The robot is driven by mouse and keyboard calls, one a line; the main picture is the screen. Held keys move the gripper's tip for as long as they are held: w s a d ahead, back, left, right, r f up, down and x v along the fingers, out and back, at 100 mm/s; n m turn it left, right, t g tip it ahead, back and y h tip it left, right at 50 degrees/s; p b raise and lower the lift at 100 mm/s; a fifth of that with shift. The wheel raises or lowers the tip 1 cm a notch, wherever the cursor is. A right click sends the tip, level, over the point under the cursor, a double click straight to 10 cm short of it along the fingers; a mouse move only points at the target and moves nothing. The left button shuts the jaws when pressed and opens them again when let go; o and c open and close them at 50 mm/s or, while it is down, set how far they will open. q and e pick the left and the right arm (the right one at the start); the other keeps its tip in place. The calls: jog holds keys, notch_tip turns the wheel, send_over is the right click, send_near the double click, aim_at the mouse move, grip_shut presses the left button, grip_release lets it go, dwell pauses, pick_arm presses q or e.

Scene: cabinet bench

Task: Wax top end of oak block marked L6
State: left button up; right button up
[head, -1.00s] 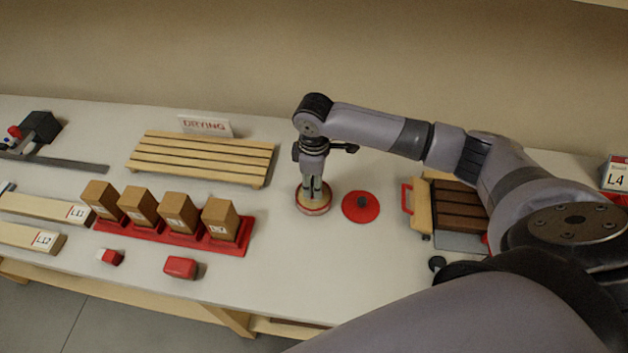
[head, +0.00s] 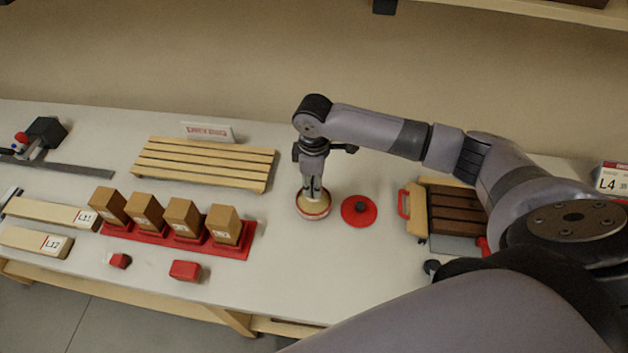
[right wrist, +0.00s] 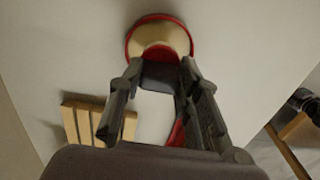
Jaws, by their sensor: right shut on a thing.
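Several oak blocks stand upright in a red rack (head: 150,240) left of centre in the head view. Their small labels are too blurred to read, so I cannot tell which is L6; the rightmost block is here (head: 226,226). A round red-rimmed tin with cream-coloured wax (head: 301,213) stands right of the rack, and the tin also shows in the right wrist view (right wrist: 131,42). My right gripper (head: 314,188) points down over the tin, shut on a small applicator (right wrist: 160,74). The applicator's lower end is at the wax; its contact is partly hidden. My left gripper is not in view.
A red lid (head: 360,212) lies right of the tin. A slatted drying rack (head: 203,163) with a sign stands behind the blocks. Labelled boards (head: 35,240) lie left. Two red pieces, one here (head: 185,270), lie in front.

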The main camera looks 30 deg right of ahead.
notch_tip(320, 180, up, 2)
jog(key=shift+r+p, duration=0.15)
jog(key=shift+p, duration=0.85)
jog(key=shift+r, duration=0.95)
